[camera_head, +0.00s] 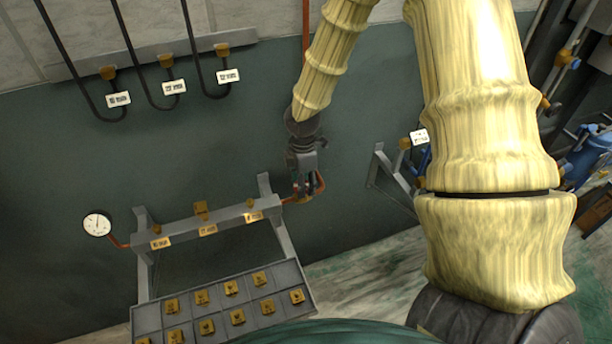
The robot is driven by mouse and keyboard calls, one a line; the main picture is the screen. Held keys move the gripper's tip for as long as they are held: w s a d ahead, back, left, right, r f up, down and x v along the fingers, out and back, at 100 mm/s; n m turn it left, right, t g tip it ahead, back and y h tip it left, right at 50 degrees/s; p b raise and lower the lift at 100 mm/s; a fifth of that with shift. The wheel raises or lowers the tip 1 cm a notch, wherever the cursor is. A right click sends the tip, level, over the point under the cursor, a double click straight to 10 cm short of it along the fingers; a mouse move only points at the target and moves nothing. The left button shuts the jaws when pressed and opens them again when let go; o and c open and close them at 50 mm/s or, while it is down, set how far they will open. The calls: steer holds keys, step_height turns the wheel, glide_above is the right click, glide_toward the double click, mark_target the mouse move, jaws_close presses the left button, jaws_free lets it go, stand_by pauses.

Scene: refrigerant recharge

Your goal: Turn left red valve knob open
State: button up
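My gripper (308,188) is at the right end of a grey manifold rack (190,226), pointing down. Its fingers are small and dark here, and I cannot tell whether they are open or hold anything. Some orange-red pipe shows close beside the fingers. I cannot make out a clear red valve knob; one may be hidden behind the gripper. A round white gauge (97,223) is at the rack's left.
A grey tray (150,319) with several brass pieces lies below the rack. Several dark hoses with labelled brass fittings (108,73) hang from a wall rail at upper left. A grey bracket (381,165) and blue equipment (590,155) stand to the right. My yellow-sleeved arm covers much of the right side.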

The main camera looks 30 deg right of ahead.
steer(key=shift+s+a+n+p, duration=0.1)
steer(key=shift+n+p, duration=0.6)
steer(key=shift+n, duration=0.5)
steer(key=shift+f, duration=0.1)
steer(key=o, duration=1)
steer(key=shift+w+r, duration=0.2)
steer(key=shift+r, duration=0.45)
step_height(320, 180, up, 11)
steer(key=shift+s+f, duration=0.1)
steer(key=shift+s, duration=0.05)
